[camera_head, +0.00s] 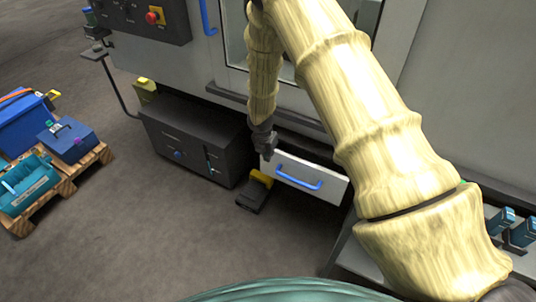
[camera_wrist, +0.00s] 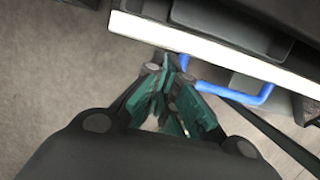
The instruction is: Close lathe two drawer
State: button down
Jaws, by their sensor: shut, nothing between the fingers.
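The lathe's drawer (camera_head: 322,183) has a white front with a blue handle (camera_head: 297,177). It stands out from the dark recess under the machine, so it looks at least partly open. My gripper (camera_head: 268,156) is shut and empty at the left end of the drawer, close to its top edge. In the wrist view, my gripper's green fingers (camera_wrist: 172,92) are together just in front of the drawer's white edge (camera_wrist: 215,52). The blue handle (camera_wrist: 235,93) lies to their right. I cannot tell whether the fingers touch the drawer.
A black box unit (camera_head: 190,140) stands left of the drawer. A black and yellow pedal (camera_head: 255,192) sits on the floor below. A pallet (camera_head: 67,184) with toolboxes is at the far left. Floor between is clear. A red button (camera_head: 153,16) is on the upper-left panel.

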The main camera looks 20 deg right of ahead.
jog(key=shift+w+d+p, duration=0.35)
jog(key=shift+w+d, duration=0.45)
jog(key=shift+d, duration=0.2)
jog(key=shift+a, duration=0.1)
